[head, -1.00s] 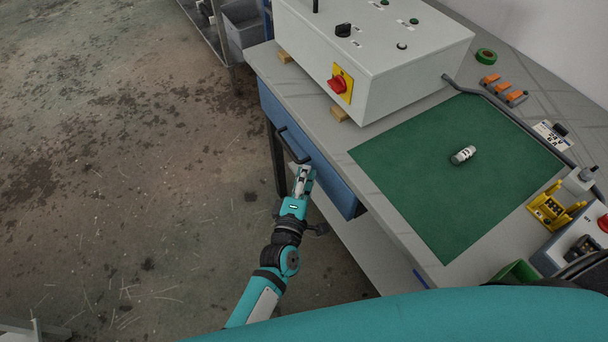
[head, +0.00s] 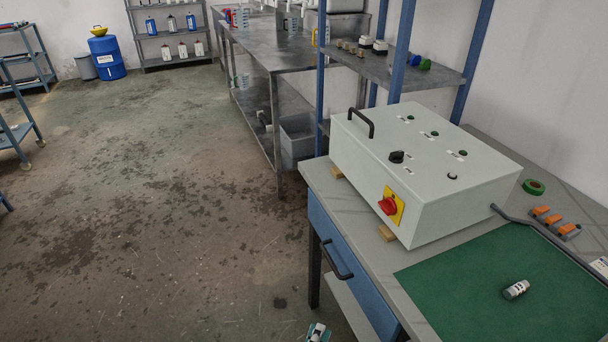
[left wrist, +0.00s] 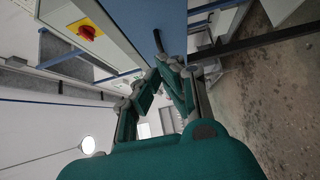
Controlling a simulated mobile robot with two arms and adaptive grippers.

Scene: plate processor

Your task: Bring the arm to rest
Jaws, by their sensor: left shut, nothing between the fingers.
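My left gripper (head: 318,332) shows at the bottom edge of the head view, low in front of the workbench and below the drawer handle. In the left wrist view its fingers (left wrist: 168,68) come together and are shut with nothing between them. The blue drawer front (head: 350,268) with its black handle (head: 337,262) is above and to the right of the gripper in the head view. The handle also shows just beyond the fingertips in the left wrist view (left wrist: 158,40). The gripper looks apart from the handle. The rest of my left arm is out of the head view, and so is my right gripper.
A grey control box (head: 430,175) with a red switch (head: 388,205) stands on the workbench. A small white cylinder (head: 515,290) lies on the green mat (head: 465,290). A steel table (head: 275,55) stands behind. The floor (head: 150,220) to the left is open.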

